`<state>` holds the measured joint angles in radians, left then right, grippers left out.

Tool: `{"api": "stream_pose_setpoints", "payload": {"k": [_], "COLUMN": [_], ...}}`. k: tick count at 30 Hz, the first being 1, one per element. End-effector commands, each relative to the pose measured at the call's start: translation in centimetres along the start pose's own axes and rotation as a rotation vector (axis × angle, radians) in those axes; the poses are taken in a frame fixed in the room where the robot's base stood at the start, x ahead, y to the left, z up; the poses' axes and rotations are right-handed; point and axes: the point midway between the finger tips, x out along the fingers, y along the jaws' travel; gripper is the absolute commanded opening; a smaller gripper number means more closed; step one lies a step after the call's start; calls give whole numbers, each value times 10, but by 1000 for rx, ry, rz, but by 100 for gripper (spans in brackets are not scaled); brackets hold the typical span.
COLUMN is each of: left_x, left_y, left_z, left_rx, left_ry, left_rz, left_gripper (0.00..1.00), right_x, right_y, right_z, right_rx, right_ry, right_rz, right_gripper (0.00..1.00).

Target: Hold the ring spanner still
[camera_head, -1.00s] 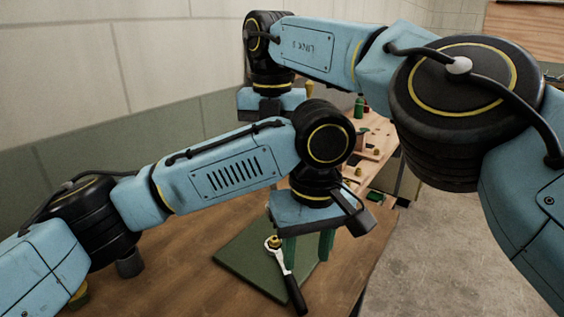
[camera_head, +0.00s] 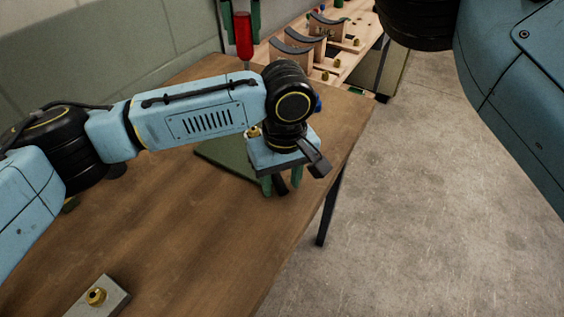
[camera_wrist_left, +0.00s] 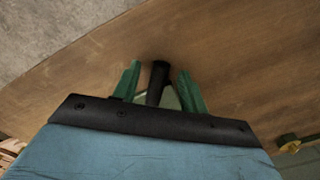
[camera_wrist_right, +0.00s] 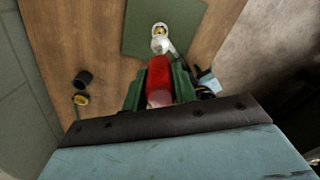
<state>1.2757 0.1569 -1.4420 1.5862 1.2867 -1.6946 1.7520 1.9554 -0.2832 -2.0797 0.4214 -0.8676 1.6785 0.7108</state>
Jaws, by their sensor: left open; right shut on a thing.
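The ring spanner is mostly hidden by my left arm in the head view. Its black handle (camera_head: 281,186) shows under my left gripper (camera_head: 281,184), and also in the left wrist view (camera_wrist_left: 157,82). My left gripper is open, with its green fingers (camera_wrist_left: 157,85) on either side of the handle, apart from it. The spanner's silver head (camera_wrist_right: 161,45) lies on the green mat (camera_wrist_right: 133,28) by a brass fitting (camera_wrist_right: 160,30) in the right wrist view. My right gripper (camera_head: 241,15) is shut on a red-handled tool (camera_head: 243,37), also in the right wrist view (camera_wrist_right: 159,80).
A wooden rack (camera_head: 335,62) with dark curved pieces and brass fittings stands at the back. A grey block (camera_head: 112,297) bears a brass fitting (camera_head: 95,296) at the near left. The table's near middle is bare. Its right edge drops to concrete floor.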

Motion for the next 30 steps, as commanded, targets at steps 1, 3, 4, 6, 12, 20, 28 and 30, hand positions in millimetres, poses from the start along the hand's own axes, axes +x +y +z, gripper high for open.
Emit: {"api": "stream_pose_setpoints", "payload": {"k": [1,3,4,6,12,20,28,30], "left_x": [1,1,1,1,0,0,0,0], "left_y": [0,0,0,0,0,0,0,0], "left_z": [0,0,0,0,0,0,0,0], "left_rx": [0,0,0,0,0,0,0,0], "left_ry": [0,0,0,0,0,0,0,0], "left_rz": [0,0,0,0,0,0,0,1], "left_gripper": [43,43,43,43,21,0,0,0], "right_x": [0,0,0,0,0,0,12,16], "right_y": [0,0,0,0,0,0,0,0], "right_z": [0,0,0,0,0,0,0,0], "right_rx": [0,0,0,0,0,0,-176,-242], "right_ry": [-1,-1,-1,-1,-1,-1,10,9], "right_rz": [0,0,0,0,0,0,0,1], "right_gripper": [0,0,0,0,0,0,0,0]}}
